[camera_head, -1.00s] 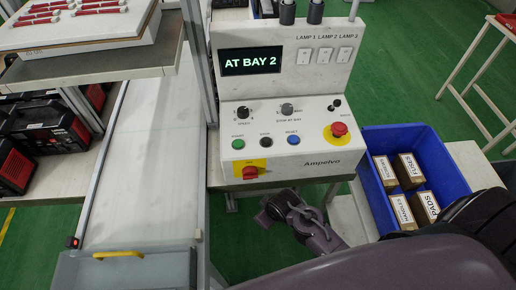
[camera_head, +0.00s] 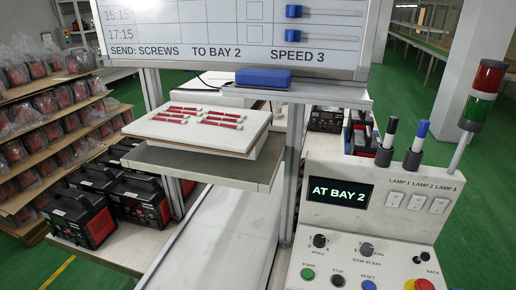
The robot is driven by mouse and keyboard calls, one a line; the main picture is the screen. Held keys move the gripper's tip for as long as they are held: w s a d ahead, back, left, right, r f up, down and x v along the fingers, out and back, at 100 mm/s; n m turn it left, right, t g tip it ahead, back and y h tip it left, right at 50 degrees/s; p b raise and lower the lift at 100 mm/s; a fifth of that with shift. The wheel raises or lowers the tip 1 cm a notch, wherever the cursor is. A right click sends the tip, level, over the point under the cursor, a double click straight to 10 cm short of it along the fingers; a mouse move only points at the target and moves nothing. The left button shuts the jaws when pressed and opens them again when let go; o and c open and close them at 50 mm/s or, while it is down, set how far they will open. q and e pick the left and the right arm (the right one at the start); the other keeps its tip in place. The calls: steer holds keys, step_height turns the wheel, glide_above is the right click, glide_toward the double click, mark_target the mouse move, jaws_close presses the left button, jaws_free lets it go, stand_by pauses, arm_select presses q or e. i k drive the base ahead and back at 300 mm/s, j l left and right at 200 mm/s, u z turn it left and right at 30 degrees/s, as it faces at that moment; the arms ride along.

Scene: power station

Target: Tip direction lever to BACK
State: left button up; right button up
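The control console (camera_head: 335,215) stands at the lower right, cut off by the bottom edge. Its direction lever is a small black knob (camera_head: 425,257) at the panel's right side, with the word BACK printed just below it. Which way the lever leans is too small to tell. The display (camera_head: 340,191) reads AT BAY 2. Neither of my grippers is in view.
Green, black and blue buttons and two dials (camera_head: 366,248) share the panel; a red stop knob (camera_head: 425,285) sits below the lever. A whiteboard (camera_head: 225,45) reads SEND: SCREWS TO BAY 2 SPEED 3. A lamp tower (camera_head: 482,95) stands right.

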mark_target(425, 256)
steer(key=l+z, duration=0.2)
steer(key=z, duration=0.15)
steer(key=l+z, duration=0.15)
steer(key=z, duration=0.2)
steer(key=l+z, duration=0.2)
steer(key=z, duration=0.15)
